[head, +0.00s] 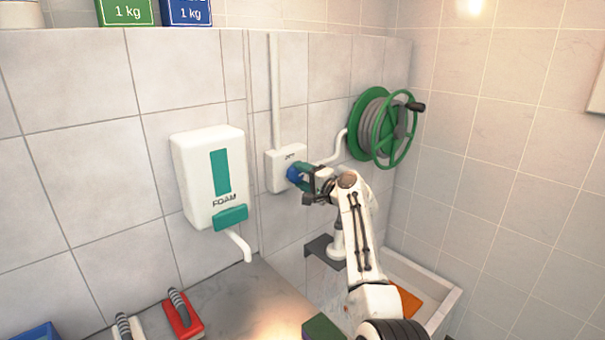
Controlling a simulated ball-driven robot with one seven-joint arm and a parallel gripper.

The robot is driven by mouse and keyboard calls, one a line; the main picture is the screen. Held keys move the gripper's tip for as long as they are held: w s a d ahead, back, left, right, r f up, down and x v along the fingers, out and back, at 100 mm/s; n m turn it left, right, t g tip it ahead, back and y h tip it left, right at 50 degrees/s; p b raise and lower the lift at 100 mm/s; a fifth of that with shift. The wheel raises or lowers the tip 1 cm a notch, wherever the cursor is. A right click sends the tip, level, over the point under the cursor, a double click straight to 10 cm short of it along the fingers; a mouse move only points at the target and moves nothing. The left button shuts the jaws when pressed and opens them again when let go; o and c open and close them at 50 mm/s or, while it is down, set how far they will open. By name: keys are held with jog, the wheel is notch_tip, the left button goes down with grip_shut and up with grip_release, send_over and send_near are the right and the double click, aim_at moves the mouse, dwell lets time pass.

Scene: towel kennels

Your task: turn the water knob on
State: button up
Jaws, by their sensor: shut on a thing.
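The water knob (294,174) is blue and sits on the front of a white wall box (280,156) on the tiled wall.
A green hose reel (381,128) with a dark crank handle hangs just right of the box. A white foam dispenser (205,180) is on the wall to the left. Brushes, one with a red base (182,319), lie on the counter (232,301) below. A white basin (447,307) stands lower right.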

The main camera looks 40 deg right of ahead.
jog(key=shift+f+m, duration=0.1)
jog(key=shift+m, duration=0.5)
jog(key=o, duration=1)
jog(key=shift+p, duration=0.3)
jog(key=shift+s, duration=0.1)
jog(key=s+b, duration=0.1)
jog(key=s, duration=0.9)
jog(key=shift+s+b, duration=0.3)
jog(key=shift+b, duration=0.05)
jog(key=shift+s+f, duration=0.1)
